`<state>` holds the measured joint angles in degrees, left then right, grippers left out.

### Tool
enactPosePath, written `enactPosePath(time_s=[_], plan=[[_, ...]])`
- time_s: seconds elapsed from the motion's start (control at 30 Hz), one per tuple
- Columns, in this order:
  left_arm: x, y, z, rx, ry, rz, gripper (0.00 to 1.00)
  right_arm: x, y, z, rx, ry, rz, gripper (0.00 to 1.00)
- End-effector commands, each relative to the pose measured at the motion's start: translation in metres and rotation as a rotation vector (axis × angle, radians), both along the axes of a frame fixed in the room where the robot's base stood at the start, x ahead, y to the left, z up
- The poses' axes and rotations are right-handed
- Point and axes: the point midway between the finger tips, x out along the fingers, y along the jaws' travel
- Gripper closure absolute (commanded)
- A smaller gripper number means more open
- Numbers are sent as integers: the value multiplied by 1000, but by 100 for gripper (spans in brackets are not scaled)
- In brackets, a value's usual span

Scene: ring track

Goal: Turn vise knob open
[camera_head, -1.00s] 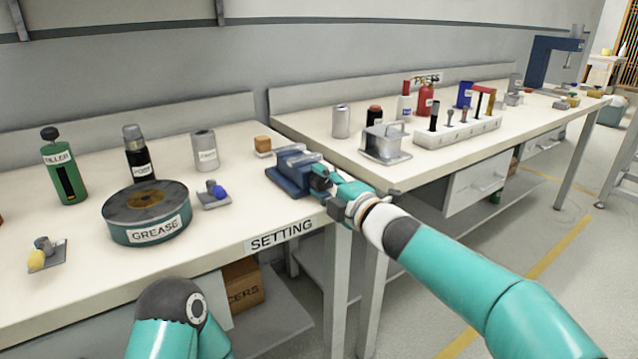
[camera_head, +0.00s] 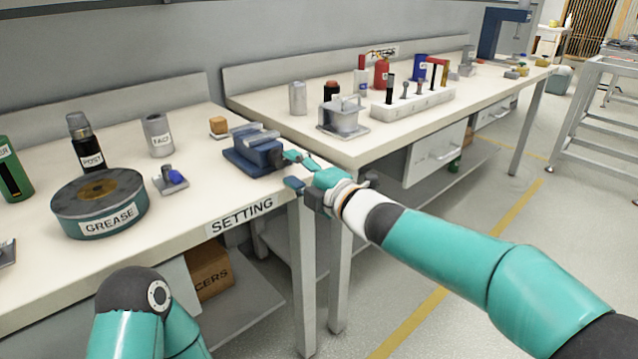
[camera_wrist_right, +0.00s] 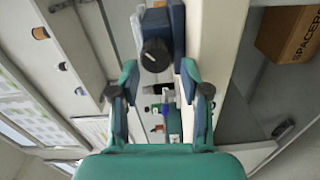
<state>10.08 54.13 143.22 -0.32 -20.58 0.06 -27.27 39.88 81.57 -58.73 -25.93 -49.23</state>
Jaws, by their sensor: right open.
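The blue vise (camera_head: 242,158) with grey jaws sits at the right front corner of the setting bench. Its round dark knob (camera_wrist_right: 155,55) faces the camera in the right wrist view; in the head view I cannot make it out clearly. My right gripper (camera_head: 297,171) is open beside the vise's right end, just off the bench corner. In the right wrist view its two fingers (camera_wrist_right: 160,82) stand apart and empty, with the knob just beyond the tips, between their lines. My left gripper is not in view; only my left arm shows at the bottom.
A grease tin (camera_head: 66,208), a blue-tipped part (camera_head: 176,178), a grey can (camera_head: 157,136) and an orange-brown block (camera_head: 219,125) stand on the setting bench. A second bench with a grey fixture (camera_head: 343,114) stands behind my right arm. A spacers box (camera_wrist_right: 288,34) lies below.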

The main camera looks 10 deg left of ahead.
Motion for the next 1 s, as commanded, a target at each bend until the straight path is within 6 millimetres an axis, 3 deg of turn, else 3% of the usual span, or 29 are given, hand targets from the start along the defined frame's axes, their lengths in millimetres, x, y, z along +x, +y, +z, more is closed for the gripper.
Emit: enactPosePath(time_s=[0.2, 0.43, 0.87, 1.0], plan=[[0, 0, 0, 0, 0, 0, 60, -25, -34, 1, 1, -1, -2, 50], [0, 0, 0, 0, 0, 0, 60, -43, -55, 2, 2, -3, -1, 50], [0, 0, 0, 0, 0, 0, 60, -45, -60, 2, 3, -4, -2, 50], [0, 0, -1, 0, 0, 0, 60, -35, -73, -8, 0, 13, -28, 50]])
